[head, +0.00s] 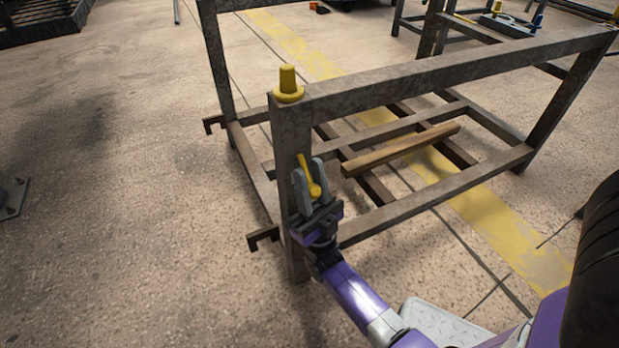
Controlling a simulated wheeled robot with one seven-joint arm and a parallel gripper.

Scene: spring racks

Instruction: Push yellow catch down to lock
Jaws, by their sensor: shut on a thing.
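The yellow catch (306,172) is a slim lever on the front corner post of a metal rack (390,87). Its upper end leans to the left and its lower end is rounder. My gripper (309,177) is in front of the post, with its grey fingers on either side of the catch and shut on it. The fingers hide part of the catch and of the post behind it. I cannot tell from this view whether the catch is locked.
A yellow cone-shaped cap (288,84) stands on top of the same post. A wooden bar (400,150) lies across the rack's lower frame. Dark hooks (262,238) stick out at the rack's left side. The concrete floor to the left is largely clear.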

